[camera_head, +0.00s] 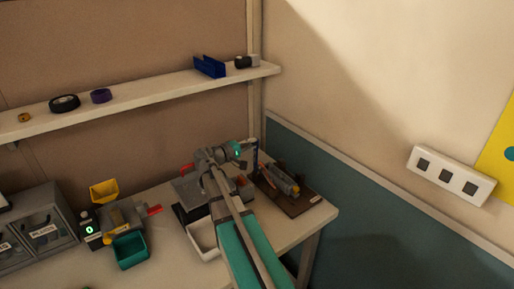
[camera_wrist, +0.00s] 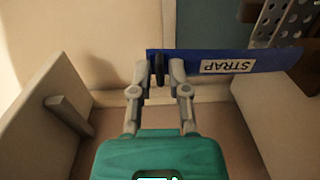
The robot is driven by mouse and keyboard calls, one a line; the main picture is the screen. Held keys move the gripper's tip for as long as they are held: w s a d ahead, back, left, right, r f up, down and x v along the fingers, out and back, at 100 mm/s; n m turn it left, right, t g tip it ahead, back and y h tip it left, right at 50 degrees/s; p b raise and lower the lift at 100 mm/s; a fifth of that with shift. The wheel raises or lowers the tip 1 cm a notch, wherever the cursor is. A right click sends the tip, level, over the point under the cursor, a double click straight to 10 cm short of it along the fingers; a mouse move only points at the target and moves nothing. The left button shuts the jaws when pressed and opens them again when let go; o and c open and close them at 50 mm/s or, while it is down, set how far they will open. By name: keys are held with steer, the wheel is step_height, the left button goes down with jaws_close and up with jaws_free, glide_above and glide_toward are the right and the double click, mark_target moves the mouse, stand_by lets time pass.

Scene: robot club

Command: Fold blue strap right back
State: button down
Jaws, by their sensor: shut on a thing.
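The blue strap (camera_wrist: 190,62), with a white label reading STRAP, runs across the upper part of the wrist view. My gripper (camera_wrist: 161,72) is at its left end, with a dark tab between the fingertips. The fingers are shut on this end of the strap. A grey and yellow device (camera_head: 281,179) lies on that board. The fingertips are too small to make out in the head view.
A white tray (camera_head: 203,252), a teal bin (camera_head: 130,251) and a yellow bin (camera_head: 104,190) are on the bench to the left. A shelf (camera_head: 150,92) runs along the wall above. The wall panel (camera_head: 370,200) is close on the right.

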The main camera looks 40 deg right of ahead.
steer(key=shift+h, duration=0.5)
steer(key=shift+s+a+f+b, duration=0.1)
steer(key=shift+a+f+b, duration=0.4)
steer(key=shift+a, duration=0.55)
steer(key=shift+w+a+f+b, duration=0.1)
steer(key=shift+a+f+b, duration=0.4)
steer(key=shift+a, duration=0.55)
steer(key=shift+s+a+f+b, duration=0.1)
steer(key=shift+a+f+b, duration=0.25)
steer(key=shift+a+b, duration=0.5)
steer(key=shift+a, duration=0.2)
steer(key=c, duration=0.6)
jaws_free()
steer(key=shift+d+f, duration=0.15)
steer(key=shift+c, duration=0.2)
steer(key=shift+o, duration=0.2)
steer(key=shift+p, duration=0.3)
